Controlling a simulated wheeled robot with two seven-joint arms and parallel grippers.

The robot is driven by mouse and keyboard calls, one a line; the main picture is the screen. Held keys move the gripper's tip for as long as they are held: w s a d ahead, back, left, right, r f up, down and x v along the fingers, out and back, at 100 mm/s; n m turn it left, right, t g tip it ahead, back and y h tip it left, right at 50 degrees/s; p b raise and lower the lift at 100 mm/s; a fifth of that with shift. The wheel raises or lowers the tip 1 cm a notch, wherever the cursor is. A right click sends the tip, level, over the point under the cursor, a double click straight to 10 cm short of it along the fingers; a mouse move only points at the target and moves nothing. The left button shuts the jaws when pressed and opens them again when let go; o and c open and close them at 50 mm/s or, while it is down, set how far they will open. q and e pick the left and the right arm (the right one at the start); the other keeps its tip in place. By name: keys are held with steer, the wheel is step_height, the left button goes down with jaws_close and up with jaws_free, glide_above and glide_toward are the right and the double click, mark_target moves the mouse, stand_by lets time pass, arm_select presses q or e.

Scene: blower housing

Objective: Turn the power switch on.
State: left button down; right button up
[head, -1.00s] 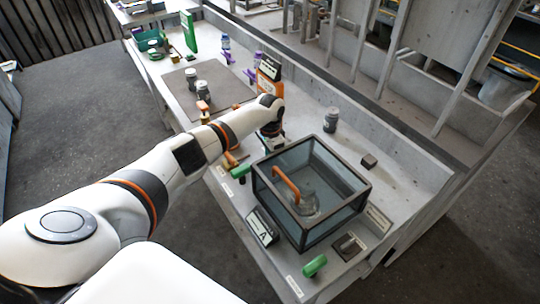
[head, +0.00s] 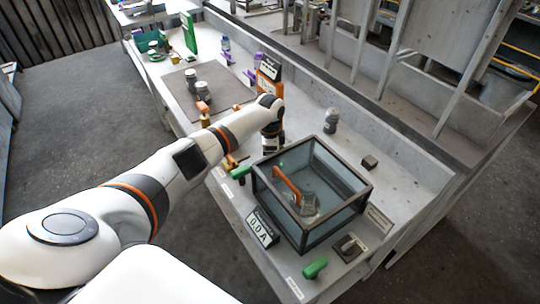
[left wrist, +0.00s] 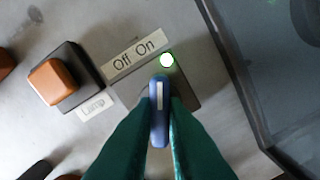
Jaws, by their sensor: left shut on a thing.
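The power switch (left wrist: 160,108) shows in the left wrist view as a blue lever with a white stripe on a dark square base. Its label (left wrist: 136,53) reads "Off On". A round indicator (left wrist: 167,60) near the "On" end glows bright green-white. My left gripper (left wrist: 160,118) has its green fingers shut on the blue lever. In the head view my left gripper (head: 271,142) points down beside the glass box and hides the switch. My right gripper is not in view. The display (head: 261,228) at the bench front reads "0.0 A".
A dark-framed glass box (head: 312,195) with an orange-handled part inside stands right of my gripper. An orange rocker marked Lamp (left wrist: 52,80) sits left of the switch. Green handles (head: 315,268), a jar (head: 331,119) and a grey mat (head: 205,92) share the bench.

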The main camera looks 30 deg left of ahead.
arm_select(q)
steer(key=c, duration=1.5)
jaws_free()
steer(key=shift+o, duration=0.2)
step_height(320, 180, up, 12)
steer(key=b, duration=0.1)
